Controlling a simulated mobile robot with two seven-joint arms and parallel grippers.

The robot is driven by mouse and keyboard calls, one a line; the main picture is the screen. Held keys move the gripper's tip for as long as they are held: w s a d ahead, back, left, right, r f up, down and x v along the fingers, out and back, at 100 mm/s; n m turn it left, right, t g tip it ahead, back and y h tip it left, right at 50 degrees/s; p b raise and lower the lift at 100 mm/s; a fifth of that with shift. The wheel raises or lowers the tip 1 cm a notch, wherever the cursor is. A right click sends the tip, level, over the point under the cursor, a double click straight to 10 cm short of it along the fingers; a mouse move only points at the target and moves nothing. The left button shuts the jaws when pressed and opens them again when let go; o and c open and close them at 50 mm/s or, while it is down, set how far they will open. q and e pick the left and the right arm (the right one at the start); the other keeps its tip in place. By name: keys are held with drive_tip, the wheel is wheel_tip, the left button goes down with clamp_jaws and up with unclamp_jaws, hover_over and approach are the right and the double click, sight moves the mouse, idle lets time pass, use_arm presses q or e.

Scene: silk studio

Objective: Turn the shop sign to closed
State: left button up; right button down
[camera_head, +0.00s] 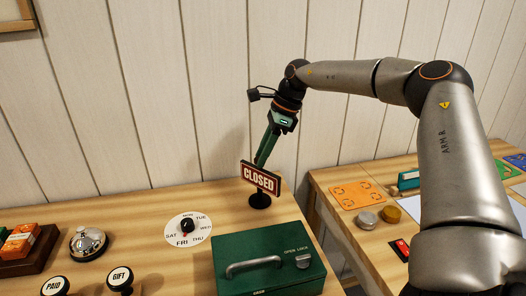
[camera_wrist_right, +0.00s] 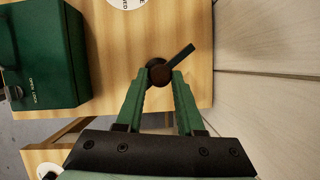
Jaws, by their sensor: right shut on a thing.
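The shop sign (camera_head: 260,178) stands on a small dark round base near the back right corner of the table. Its dark red face with a pale border reads CLOSED toward the head camera. My right gripper (camera_head: 262,160) comes down from above behind the sign. In the right wrist view, the two green fingers of the right gripper (camera_wrist_right: 160,78) close on the sign (camera_wrist_right: 180,56), seen from above as a thin dark bar with a round part. The sign looks upright. My left gripper is not in view.
A green cash box (camera_head: 262,245) with a handle sits in front of the sign. A day dial (camera_head: 187,228), a bell (camera_head: 88,242) and stamps (camera_head: 119,279) are to the left. A panelled wall (camera_head: 130,90) rises behind. A second table (camera_head: 345,185) is at the right, across a gap.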

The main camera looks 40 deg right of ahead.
drive_tip(key=n, duration=0.2)
drive_tip(key=n+g, duration=0.1)
drive_tip(key=n, duration=0.1)
drive_tip(key=n+g+p, duration=0.1)
drive_tip(key=n, duration=0.1)
drive_tip(key=shift+w+d+y, duration=0.1)
drive_tip(key=shift+w+y, duration=0.2)
drive_tip(key=shift+y, duration=0.1)
drive_tip(key=shift+n+g, duration=0.4)
drive_tip(key=shift+n, duration=0.5)
drive_tip(key=shift+w+n+g+b, duration=0.1)
drive_tip(key=shift+n+g+b, duration=0.25)
drive_tip(key=shift+n, duration=0.65)
drive_tip(key=c, duration=0.9)
unclamp_jaws()
drive_tip(key=o, duration=0.4)
drive_tip(key=shift+r, duration=0.15)
